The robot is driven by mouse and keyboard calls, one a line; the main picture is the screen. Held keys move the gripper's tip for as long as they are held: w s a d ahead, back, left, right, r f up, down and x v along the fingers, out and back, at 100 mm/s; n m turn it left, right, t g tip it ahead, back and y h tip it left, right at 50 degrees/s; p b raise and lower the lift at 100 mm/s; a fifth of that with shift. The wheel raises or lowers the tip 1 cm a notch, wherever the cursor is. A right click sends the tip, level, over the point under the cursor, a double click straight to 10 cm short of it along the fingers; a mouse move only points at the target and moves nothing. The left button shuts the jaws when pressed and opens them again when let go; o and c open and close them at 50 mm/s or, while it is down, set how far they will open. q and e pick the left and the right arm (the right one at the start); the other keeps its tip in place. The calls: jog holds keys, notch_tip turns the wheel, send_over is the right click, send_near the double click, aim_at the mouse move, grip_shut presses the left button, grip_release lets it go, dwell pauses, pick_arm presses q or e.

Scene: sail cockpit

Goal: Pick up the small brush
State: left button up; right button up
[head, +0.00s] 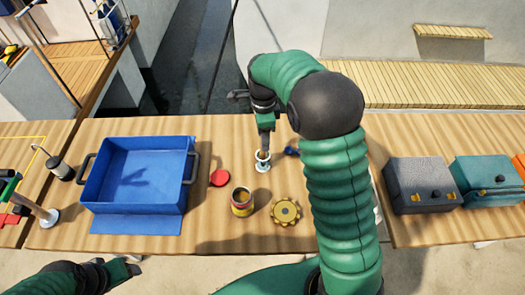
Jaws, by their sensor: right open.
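A small dark blue object (291,152), possibly the small brush, lies on the wooden table (130,128). It is partly hidden behind my green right arm, and its bristles cannot be made out. My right gripper (264,147) is open and points down just to the left of it, above a small round metal piece (262,166). I see no clear contact with the blue object. My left gripper (128,266) is at the lower left, in front of the table edge, away from the objects; its jaw state is unclear.
A blue tray (136,213) stands on the left. A red lid (220,178), an open can (242,209) and a yellow gear-like disc (285,212) lie near the middle. A grey case (420,179) and a teal case (485,172) stand on the right.

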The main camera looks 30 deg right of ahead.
aim_at(263, 159)
jog(key=f, duration=0.6)
jog(key=shift+a+f, duration=0.1)
jog(key=shift+a, duration=0.1)
jog(key=shift+d, duration=0.15)
jog(key=shift+c, duration=0.2)
jog(key=shift+c, duration=1.3)
grip_shut()
